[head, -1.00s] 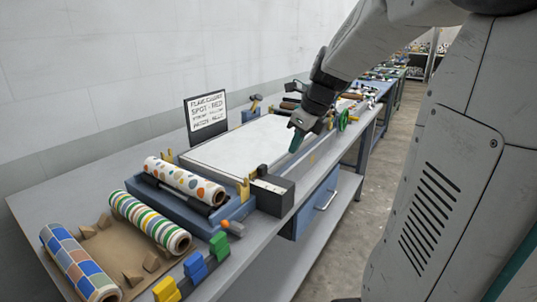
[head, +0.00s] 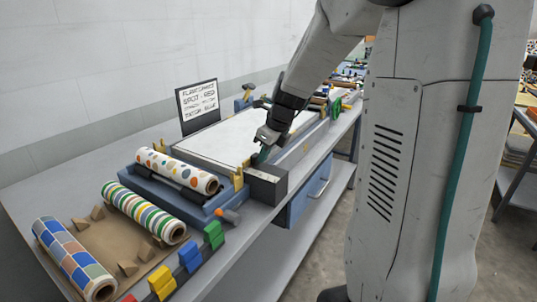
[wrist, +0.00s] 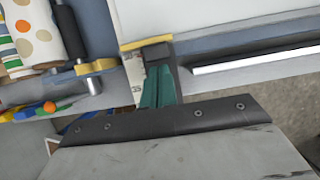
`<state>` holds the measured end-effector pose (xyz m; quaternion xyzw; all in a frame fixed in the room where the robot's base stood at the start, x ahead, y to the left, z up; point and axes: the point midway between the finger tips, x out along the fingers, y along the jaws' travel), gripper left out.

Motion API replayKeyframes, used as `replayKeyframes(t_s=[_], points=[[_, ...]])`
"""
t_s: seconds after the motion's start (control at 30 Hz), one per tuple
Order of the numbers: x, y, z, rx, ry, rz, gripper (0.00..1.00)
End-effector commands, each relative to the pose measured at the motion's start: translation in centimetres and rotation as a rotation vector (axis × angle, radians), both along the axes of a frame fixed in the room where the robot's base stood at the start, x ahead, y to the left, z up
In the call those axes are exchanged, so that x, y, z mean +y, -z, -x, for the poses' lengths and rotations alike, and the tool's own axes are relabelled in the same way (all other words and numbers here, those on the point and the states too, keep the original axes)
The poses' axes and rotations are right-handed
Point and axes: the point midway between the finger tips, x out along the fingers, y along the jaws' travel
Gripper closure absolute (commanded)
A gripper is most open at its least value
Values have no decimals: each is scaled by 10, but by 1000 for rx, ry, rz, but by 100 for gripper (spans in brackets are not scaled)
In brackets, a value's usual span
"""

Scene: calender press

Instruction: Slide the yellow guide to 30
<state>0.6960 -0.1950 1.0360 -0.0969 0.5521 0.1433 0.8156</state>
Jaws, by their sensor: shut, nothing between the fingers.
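The yellow guide (wrist: 147,42) shows in the wrist view as a flat yellow bar at the edge of the white bed, beside a pale strip with markings (wrist: 135,68). In the head view my gripper (head: 262,156) is low over the press's front edge, near the dark box, and hides much of the guide there.
A dotted roll (head: 178,170) lies in a blue cradle (head: 165,192) with a yellow bracket (head: 238,179) near its end. A dark box (head: 266,184) stands on the front edge. Striped roll (head: 143,212), checked roll (head: 72,258) and coloured blocks (head: 162,280) lie nearer. A sign (head: 198,107) stands behind.

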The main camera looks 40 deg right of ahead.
Motion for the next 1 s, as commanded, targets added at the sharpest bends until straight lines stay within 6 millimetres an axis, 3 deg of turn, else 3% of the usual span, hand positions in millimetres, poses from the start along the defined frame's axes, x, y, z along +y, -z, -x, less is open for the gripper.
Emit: replayKeyframes(t_s=[0.67,0.87,1.0], points=[[12,-2,-23,-9,-6,1,100],[10,-2,-16,-6,-9,0,100],[-1,-3,4,-3,-7,1,100]])
